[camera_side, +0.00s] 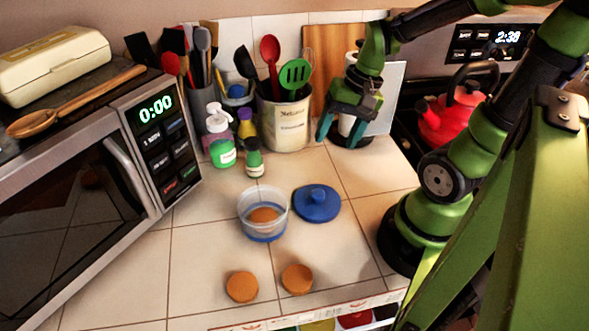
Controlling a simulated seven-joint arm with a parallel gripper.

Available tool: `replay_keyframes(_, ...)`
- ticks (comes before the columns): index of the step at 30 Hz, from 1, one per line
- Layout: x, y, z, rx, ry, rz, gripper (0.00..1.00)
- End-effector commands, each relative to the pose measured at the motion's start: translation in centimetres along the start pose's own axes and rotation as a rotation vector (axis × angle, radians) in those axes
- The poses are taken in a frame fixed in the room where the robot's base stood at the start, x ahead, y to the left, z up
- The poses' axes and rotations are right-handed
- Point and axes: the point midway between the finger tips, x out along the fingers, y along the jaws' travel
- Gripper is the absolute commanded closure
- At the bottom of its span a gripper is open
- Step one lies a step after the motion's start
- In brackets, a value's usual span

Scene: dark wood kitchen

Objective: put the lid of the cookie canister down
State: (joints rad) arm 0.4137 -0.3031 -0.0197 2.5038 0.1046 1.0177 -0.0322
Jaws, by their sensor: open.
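The blue lid (316,204) with a round knob lies flat on the tiled counter, knob up. The cookie canister (263,215) is a clear tub with a blue base, standing upright and uncovered just left of the lid. An orange-brown cookie (264,214) is inside it. Two more cookies lie on the counter in front, one at left (242,287) and one at right (297,279). My gripper (337,138) is open, with its fingers pointing down, raised behind and above the lid. Nothing shows between its fingers except background items.
A microwave (110,165) stands at left. Green-labelled bottles (220,140) and a utensil crock (284,115) stand behind the canister. A red kettle (455,112) is on the stove at right. The tiles around the lid and cookies are clear.

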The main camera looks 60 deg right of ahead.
Motion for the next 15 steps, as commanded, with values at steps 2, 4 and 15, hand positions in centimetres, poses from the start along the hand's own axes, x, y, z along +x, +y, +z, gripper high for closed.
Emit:
replay_keyframes(2, 2.1, 2.3, 0.2, 0.203, -0.152, 0.011, 0.37)
replay_keyframes(4, 3.5, 3.7, 0.9, 0.372, -0.285, -0.006, 0.37)
replay_keyframes(15, 5.3, 3.0, 2.0, 1.041, -0.827, -0.314, 0.37)
